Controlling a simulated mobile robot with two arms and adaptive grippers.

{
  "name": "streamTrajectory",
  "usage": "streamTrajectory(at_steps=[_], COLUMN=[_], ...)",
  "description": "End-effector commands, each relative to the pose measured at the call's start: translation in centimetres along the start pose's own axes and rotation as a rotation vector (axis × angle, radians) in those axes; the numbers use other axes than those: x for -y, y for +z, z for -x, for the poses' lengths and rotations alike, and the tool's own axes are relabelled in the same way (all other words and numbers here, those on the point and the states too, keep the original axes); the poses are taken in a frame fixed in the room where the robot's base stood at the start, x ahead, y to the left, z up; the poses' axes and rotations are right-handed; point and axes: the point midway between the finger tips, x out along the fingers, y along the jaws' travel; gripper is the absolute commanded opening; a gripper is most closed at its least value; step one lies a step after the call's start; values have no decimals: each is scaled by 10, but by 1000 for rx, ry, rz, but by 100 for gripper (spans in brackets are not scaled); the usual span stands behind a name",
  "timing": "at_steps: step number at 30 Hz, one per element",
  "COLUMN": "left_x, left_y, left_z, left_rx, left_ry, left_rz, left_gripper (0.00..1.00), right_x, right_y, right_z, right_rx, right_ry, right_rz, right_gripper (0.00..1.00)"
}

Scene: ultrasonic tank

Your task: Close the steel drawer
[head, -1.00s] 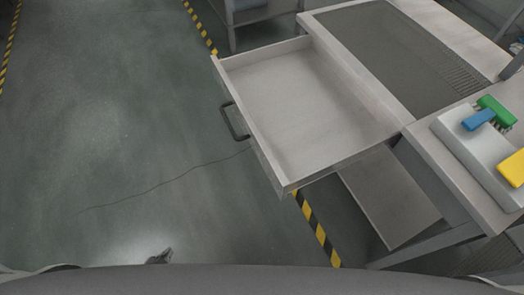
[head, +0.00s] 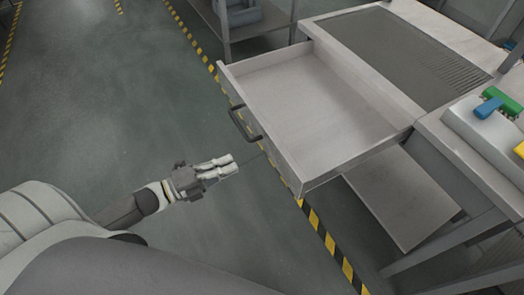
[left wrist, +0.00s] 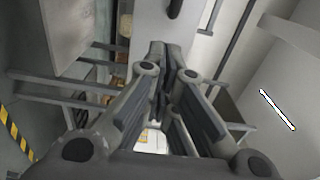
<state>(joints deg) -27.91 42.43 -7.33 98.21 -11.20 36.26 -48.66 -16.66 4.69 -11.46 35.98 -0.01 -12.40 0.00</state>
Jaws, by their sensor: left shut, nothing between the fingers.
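The steel drawer (head: 305,105) is pulled out of the bench on the right of the head view and is empty inside. Its dark handle (head: 245,124) sits on the front panel, facing left. My left gripper (head: 232,163) is shut and empty, in front of the drawer front and below the handle in the picture, with a small gap to the panel. In the left wrist view the shut fingers (left wrist: 172,50) point toward a pale surface, with a dark bar at the top edge. My right gripper is not in view.
The bench top (head: 410,55) has a dark grooved plate. A lower shelf (head: 400,195) lies beneath the drawer. The floor (head: 110,110) at left is clear, with yellow-black tape.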

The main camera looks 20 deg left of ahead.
Motion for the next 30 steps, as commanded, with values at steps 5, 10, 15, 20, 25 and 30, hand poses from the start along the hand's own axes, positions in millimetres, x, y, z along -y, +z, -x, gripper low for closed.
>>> streamTrajectory(at_steps=[5,10,15,20,25,30], left_x=[2,1,1,0,-1,-1], left_y=[1,1,0,0,0,0], left_z=[-34,-64,-87,-98,-102,-101], left_rx=[0,1,1,1,2,2], left_ry=[-3,-1,0,2,3,3], left_rz=[0,0,1,2,2,2], left_gripper=[0,0,0,0,0,0], right_x=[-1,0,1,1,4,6], right_y=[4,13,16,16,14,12], right_z=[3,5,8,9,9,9], right_rx=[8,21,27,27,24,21], right_ry=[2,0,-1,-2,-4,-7], right_rz=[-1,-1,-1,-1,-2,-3], right_gripper=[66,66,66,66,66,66])
